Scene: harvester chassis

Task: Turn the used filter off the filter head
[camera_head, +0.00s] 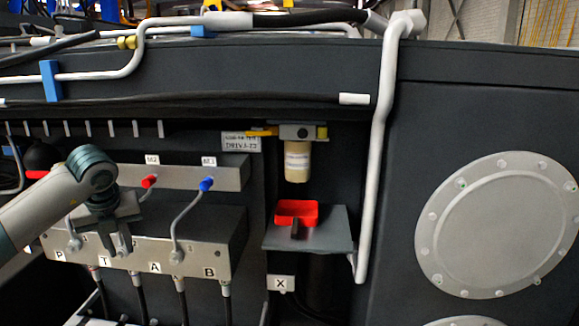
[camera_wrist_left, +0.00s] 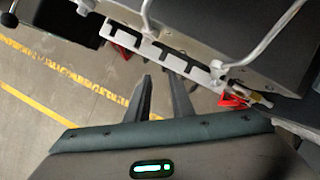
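The used filter (camera_head: 297,163), a cream cylinder with a label, hangs upright under the grey filter head (camera_head: 297,130) in a recess at the centre of the head view. My left gripper (camera_head: 122,243) is well to the left of the filter, in front of the valve block, pointing down. In the left wrist view its two fingers (camera_wrist_left: 160,88) stand apart with nothing between them. The filter does not show clearly in that view. My right gripper is in neither view.
A grey shelf (camera_head: 335,238) below the filter holds a red tray (camera_head: 310,210). A pale pipe (camera_head: 376,150) runs down right of the recess. The valve block (camera_head: 150,258) with hoses and red and blue caps lies left. A round cover (camera_head: 500,225) is at right.

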